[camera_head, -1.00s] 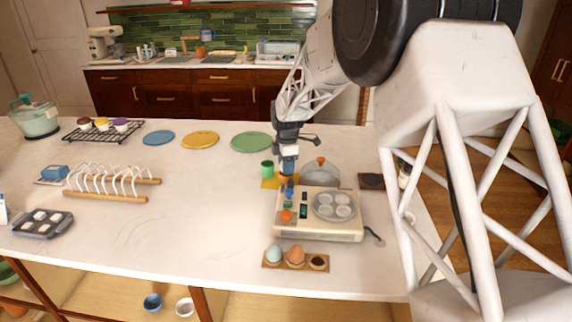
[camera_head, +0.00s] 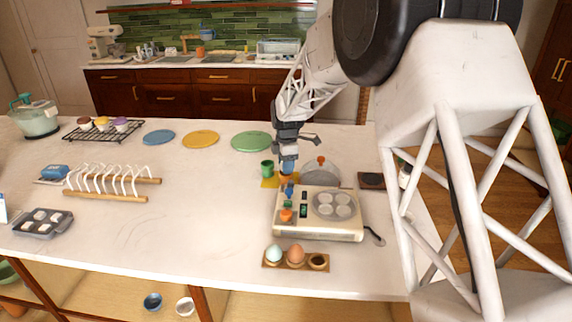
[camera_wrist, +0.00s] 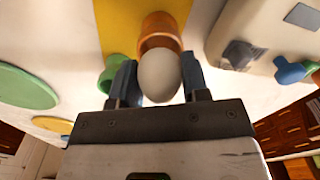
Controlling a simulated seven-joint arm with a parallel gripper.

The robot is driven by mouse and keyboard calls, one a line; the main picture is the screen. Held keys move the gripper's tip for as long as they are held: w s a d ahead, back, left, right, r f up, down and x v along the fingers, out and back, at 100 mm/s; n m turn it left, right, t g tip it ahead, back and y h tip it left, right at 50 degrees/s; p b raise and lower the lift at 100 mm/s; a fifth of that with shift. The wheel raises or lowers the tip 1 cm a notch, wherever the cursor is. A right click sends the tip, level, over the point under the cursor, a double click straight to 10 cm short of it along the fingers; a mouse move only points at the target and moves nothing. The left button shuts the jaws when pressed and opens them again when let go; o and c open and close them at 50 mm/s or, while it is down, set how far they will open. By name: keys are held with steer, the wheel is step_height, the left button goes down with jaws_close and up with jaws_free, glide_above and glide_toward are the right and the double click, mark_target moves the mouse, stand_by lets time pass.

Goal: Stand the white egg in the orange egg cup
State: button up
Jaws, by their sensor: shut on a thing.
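The white egg (camera_wrist: 159,77) is held between the two blue fingertips of my gripper (camera_wrist: 158,82), which is shut on it. The orange egg cup (camera_wrist: 161,27) is right beyond the egg in the wrist view, its open rim partly covered by the egg. I cannot tell whether the egg touches the cup or is just above it. In the head view, my gripper (camera_head: 288,167) is over the orange egg cup (camera_head: 285,178), behind the egg cooker, and the egg is too small to make out.
The orange cup stands on a yellow mat (camera_wrist: 123,18) with a green cup (camera_head: 267,168) close to its left. The cream egg cooker (camera_head: 318,228) is just in front, and its grey domed lid (camera_head: 321,172) is to the right.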

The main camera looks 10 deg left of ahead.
steer(key=shift+f, duration=0.6)
stand_by(1.1)
steer(key=o, duration=1)
steer(key=shift+r, duration=0.15)
steer(key=shift+r, duration=3.85)
steer(key=shift+s, duration=0.1)
